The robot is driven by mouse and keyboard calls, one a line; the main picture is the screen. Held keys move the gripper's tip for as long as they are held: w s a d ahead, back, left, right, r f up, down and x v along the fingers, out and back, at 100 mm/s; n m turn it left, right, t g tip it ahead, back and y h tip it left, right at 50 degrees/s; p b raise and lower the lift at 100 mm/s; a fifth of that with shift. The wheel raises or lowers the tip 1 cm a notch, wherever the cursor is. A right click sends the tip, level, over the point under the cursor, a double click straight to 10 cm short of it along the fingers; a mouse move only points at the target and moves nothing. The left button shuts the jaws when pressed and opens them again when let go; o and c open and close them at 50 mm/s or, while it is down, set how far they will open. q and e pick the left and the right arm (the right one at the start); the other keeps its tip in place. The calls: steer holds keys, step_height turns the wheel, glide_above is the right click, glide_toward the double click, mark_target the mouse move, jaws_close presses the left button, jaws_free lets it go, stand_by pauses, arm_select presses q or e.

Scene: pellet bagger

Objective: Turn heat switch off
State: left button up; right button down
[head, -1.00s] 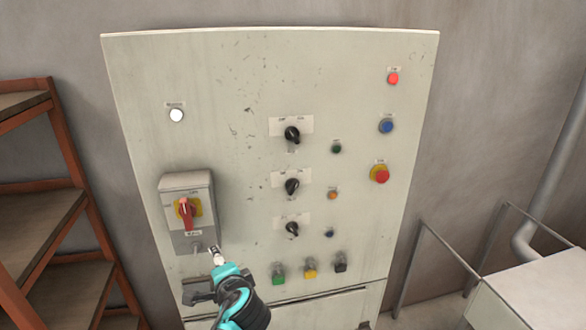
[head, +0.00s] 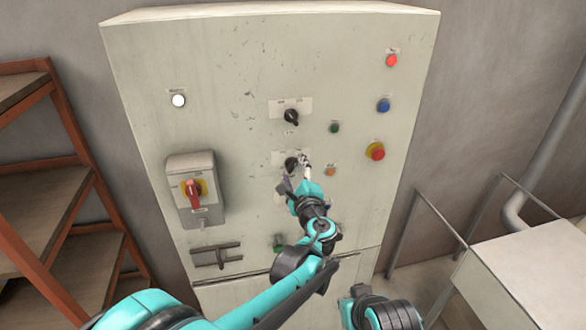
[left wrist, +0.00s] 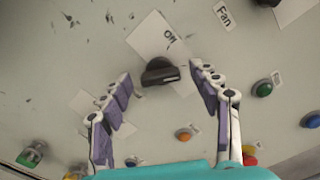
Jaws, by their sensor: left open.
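A column of black rotary switches sits on the grey cabinet front (head: 235,60). The upper switch (head: 291,117) is clear of my arm. My left gripper (head: 297,174) is at the middle switch (head: 291,163); the lower switch is hidden behind the arm. In the left wrist view a black knob (left wrist: 160,71) lies between the two spread fingers, with a gap on both sides. Its white mark points right in that view, and an "Off" label (left wrist: 169,38) is above it. No heat label is readable.
A red-handled switch box (head: 195,193) juts out at left. Round lamps and buttons, including a red-and-yellow one (head: 375,152), are at right. Brown shelves (head: 45,205) stand left, and a pale table (head: 535,265) with rails stands right.

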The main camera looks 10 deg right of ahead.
arm_select(q)
steer(key=shift+w+a, duration=0.1)
steer(key=shift+w, duration=0.15)
steer(key=c, duration=1.2)
steer(key=shift+o, duration=0.2)
steer(key=n+b, duration=0.1)
steer(key=n, duration=0.2)
steer(key=shift+f, duration=0.1)
steer(key=n+b, duration=0.1)
steer(key=n, duration=0.1)
steer(key=shift+n, duration=0.4)
steer(key=n+b, duration=0.1)
steer(key=n, duration=0.5)
steer(key=shift+f, duration=0.1)
